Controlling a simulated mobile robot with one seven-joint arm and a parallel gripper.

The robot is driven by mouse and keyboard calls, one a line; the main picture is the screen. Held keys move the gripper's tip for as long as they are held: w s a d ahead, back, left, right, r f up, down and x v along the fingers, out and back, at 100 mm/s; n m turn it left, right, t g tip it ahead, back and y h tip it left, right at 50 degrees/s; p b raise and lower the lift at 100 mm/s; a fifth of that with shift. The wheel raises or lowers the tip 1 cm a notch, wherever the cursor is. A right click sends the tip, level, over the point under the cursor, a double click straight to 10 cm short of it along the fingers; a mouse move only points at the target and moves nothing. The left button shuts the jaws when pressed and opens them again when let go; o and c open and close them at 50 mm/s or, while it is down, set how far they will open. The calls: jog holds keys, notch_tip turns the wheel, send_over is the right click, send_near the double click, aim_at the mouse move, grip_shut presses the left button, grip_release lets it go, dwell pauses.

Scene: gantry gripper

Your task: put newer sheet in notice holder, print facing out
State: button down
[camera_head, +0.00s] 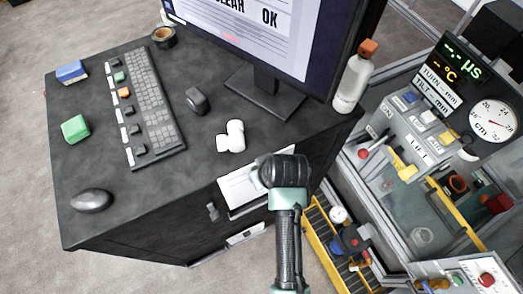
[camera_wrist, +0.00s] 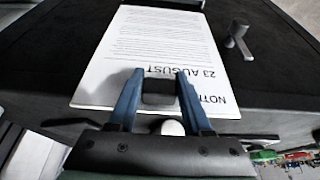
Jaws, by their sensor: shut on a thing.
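A white notice sheet (camera_wrist: 150,45) fills the upper middle of the wrist view. Its print faces the wrist camera and reads upside down there: "NOTI…" and "23 AUGUST". It also shows in the head view (camera_head: 238,190), at the desk's front side, partly hidden by my gripper. My gripper (camera_wrist: 160,85) is shut on the sheet at its heading edge, with a dark block between the fingers. In the head view my gripper (camera_head: 264,176) is at the sheet's right end. I cannot clearly make out the notice holder or a second sheet.
The dark desk (camera_head: 190,190) carries a keyboard (camera_head: 150,100), a monitor (camera_head: 265,92), a white bottle (camera_head: 352,82) and a white fitting (camera_head: 231,137). A handle (camera_head: 212,212) juts from its front. A yellow rail (camera_head: 325,250) and machine panel (camera_head: 415,140) stand at right.

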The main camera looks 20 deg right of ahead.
jog(key=shift+r, duration=0.15)
notch_tip(320, 180, down, 6)
jog(key=b, duration=0.3)
jog(key=shift+b, duration=0.3)
jog(key=shift+p, duration=0.6)
dwell(1.5)
jog(key=shift+f+b, duration=1.45)
jog(key=shift+f, duration=0.6)
jog(key=shift+c, duration=1.3)
grip_release()
jog(key=b+v, duration=0.2)
jog(key=v, duration=1.1)
